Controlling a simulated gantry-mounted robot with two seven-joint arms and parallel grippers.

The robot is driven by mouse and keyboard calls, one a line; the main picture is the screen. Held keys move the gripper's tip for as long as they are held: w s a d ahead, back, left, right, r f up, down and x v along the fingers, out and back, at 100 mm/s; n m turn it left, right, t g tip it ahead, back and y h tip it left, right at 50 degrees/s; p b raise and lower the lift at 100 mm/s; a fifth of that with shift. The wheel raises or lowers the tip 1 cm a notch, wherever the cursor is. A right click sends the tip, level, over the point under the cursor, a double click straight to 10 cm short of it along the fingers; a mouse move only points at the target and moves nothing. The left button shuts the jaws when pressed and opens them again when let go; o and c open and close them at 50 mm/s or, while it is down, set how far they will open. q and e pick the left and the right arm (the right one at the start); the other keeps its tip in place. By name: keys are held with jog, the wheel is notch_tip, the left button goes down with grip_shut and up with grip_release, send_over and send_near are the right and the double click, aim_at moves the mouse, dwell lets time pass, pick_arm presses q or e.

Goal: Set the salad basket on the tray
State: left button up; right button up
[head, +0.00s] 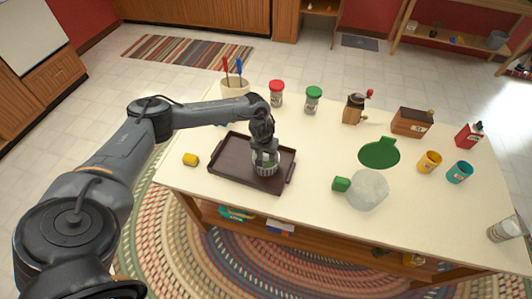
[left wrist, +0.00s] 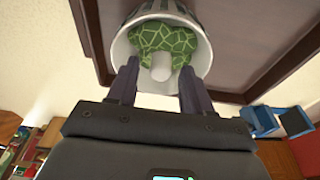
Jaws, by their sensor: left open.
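The salad basket (head: 266,169) is a small light, slotted bowl with green contents. It stands upright on the right part of the dark brown tray (head: 230,160). In the left wrist view the basket (left wrist: 122,52) shows its pale rim, a green patterned filling and a white knob in the middle. The tray (left wrist: 255,50) lies around and beyond it. My left gripper (head: 265,157) is open directly at the basket, its fingers (left wrist: 159,88) apart at the near side of the rim. Whether the fingers touch the basket I cannot tell. My right gripper is out of view.
A utensil crock (head: 235,89), red-lidded jar (head: 276,96) and green-lidded jar (head: 313,101) stand behind. A green disc (head: 380,153) and clear bowl (head: 368,191) lie to the right. Table space around the tray's right side is clear.

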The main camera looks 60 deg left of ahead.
pick_arm(q)
jog(key=shift+r, duration=0.15)
jog(key=p+v, duration=0.2)
jog(key=v, duration=0.9)
jog(key=d+f+m+t+h, duration=0.1)
jog(key=d+f+m+t, duration=0.15)
jog(key=d, duration=0.85)
jog(key=s+d+f+m+t+h, duration=0.15)
jog(key=d+m, duration=0.25)
jog(key=d, duration=0.7)
jog(key=d+f+m+t+h, duration=0.15)
jog(key=d+m, duration=0.25)
jog(key=d, duration=0.7)
jog(key=s+a+r+n+g+y, duration=0.1)
jog(key=s+a+g, duration=0.1)
jog(key=s, duration=0.7)
jog(key=s+a+r+g+y, duration=0.1)
jog(key=s+a, duration=0.3)
jog(key=s, duration=0.5)
jog(key=shift+s+a+r+n+g, duration=0.3)
jog(key=shift+s+r+n+g, duration=0.05)
jog(key=shift+s+r+g, duration=0.1)
